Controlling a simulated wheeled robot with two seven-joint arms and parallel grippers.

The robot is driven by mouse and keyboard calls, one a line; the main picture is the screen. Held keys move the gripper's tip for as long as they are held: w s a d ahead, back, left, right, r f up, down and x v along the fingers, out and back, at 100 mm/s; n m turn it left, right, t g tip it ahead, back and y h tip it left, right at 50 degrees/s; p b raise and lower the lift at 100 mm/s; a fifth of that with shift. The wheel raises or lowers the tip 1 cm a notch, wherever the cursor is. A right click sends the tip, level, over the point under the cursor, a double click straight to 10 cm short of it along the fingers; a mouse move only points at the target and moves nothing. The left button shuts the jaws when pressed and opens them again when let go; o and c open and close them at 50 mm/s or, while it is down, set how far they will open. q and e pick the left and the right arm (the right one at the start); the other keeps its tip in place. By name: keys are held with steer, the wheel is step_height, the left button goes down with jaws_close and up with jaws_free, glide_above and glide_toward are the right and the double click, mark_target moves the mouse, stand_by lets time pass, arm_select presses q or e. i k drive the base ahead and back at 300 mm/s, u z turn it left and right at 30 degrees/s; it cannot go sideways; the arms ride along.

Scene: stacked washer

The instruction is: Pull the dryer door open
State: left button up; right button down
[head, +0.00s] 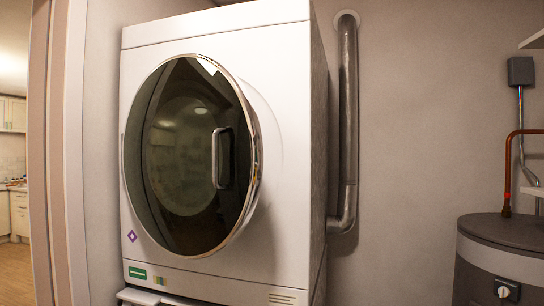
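The white dryer (285,120) fills the middle of the head view. Its round door (165,125) has dark glass and a chrome rim. The door looks shut, with its rim bulging out from the dryer front. A vertical metal handle (215,158) sits on the right part of the glass. Neither of my grippers shows in this view, and nothing touches the handle or door.
Below the dryer, the top edge of a lower machine (150,298) just shows. A metal vent pipe (348,120) runs down the wall at right. A grey tank (500,260) stands at the lower right. A doorway opens at left onto a kitchen (14,150).

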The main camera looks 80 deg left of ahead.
mark_target(193, 151)
steer(key=k, duration=0.2)
steer(key=u, duration=3.15)
